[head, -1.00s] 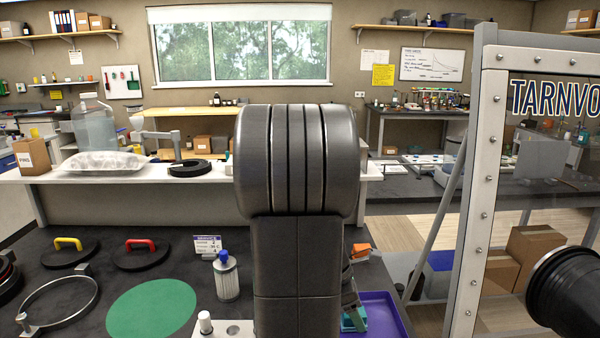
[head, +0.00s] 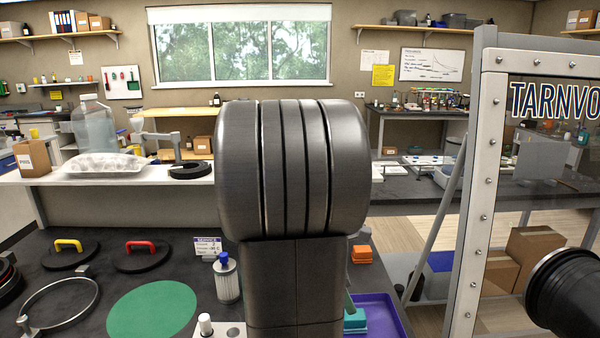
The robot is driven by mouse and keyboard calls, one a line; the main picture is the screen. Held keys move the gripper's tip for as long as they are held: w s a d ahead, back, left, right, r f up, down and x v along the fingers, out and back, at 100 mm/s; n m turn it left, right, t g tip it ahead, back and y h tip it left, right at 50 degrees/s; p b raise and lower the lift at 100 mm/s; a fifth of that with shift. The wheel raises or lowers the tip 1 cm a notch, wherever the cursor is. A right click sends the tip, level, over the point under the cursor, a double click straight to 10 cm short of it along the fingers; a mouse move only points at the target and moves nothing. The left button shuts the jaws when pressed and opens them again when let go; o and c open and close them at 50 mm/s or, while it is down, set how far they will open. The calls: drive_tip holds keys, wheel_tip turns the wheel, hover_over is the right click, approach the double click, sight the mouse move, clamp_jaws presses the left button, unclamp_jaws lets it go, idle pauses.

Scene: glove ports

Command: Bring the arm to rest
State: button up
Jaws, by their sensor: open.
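My arm stands upright in the middle of the head view, its dark grey links close to the camera. My gripper is hidden behind these links, so its jaws and anything between them do not show. The arm covers the middle of the dark bench (head: 75,225) and part of the purple tray (head: 378,312).
Left of the arm are a blue-capped filter (head: 226,280), a green disc (head: 152,310), a ring clamp (head: 62,308) and lids with yellow (head: 68,244) and red (head: 141,247) handles. Right are an orange block (head: 361,253), a teal block (head: 355,320) and a framed panel with a black port (head: 566,292).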

sight(358, 313)
drive_tip(key=x, duration=0.7)
drive_tip(key=shift+s+f+b, duration=0.1)
drive_tip(key=shift+f+b, duration=0.05)
drive_tip(key=shift+b, duration=0.2)
drive_tip(key=shift+d+p, duration=0.25)
drive_tip(key=shift+p, duration=0.15)
wheel_tip(358, 313, up, 9)
drive_tip(key=p, duration=0.7)
drive_tip(key=shift+f, duration=0.1)
drive_tip(key=shift+a, duration=0.1)
